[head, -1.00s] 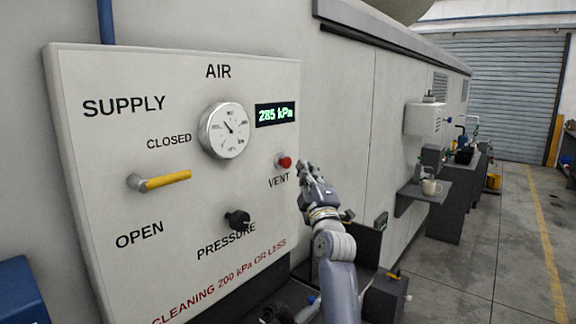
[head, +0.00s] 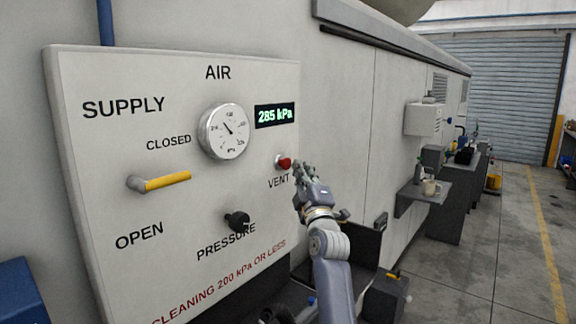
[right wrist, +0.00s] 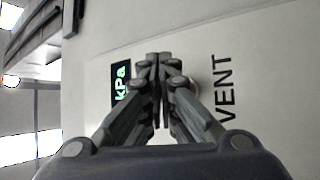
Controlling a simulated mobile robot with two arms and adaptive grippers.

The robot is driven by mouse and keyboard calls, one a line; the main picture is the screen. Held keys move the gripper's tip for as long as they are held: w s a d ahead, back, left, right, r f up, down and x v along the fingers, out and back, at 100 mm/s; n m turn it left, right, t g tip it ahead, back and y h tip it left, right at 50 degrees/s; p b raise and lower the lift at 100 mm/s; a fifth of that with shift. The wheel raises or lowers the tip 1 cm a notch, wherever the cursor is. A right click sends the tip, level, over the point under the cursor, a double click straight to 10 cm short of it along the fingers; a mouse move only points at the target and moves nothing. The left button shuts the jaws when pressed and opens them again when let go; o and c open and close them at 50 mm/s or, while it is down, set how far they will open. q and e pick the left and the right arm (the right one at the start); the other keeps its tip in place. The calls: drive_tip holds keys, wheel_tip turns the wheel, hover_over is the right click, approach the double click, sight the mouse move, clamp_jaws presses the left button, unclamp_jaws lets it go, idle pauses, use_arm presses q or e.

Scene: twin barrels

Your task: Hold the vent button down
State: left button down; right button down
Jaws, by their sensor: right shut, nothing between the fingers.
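The red vent button (head: 285,163) sits on the white air panel (head: 120,120), just above the word VENT. My right gripper (head: 298,168) is shut and empty, with its fingertips close to the right side of the button. Whether they touch it cannot be told. In the right wrist view the shut fingers (right wrist: 158,75) point at the panel, and they hide nearly all of the button. The digital display (head: 275,115) reads 285 kPa. My left gripper is not in view.
The panel also carries a round gauge (head: 223,130), a yellow supply lever (head: 166,182) lying level, and a black pressure knob (head: 237,220). Open floor lies to the right.

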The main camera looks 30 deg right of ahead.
idle(0.7)
drive_tip(key=shift+w+a, duration=0.15)
drive_tip(key=shift+w, duration=0.25)
drive_tip(key=shift+w+a, duration=0.2)
drive_tip(key=shift+w, duration=0.25)
idle(1.3)
drive_tip(key=shift+s+p, duration=0.1)
drive_tip(key=shift+p, duration=0.2)
drive_tip(key=shift+s+d, duration=0.3)
drive_tip(key=shift+s, duration=0.45)
drive_tip(key=s, duration=0.1)
drive_tip(key=s+d+p, duration=0.1)
drive_tip(key=s, duration=0.1)
drive_tip(key=s+d, duration=0.1)
drive_tip(key=shift+s, duration=0.3)
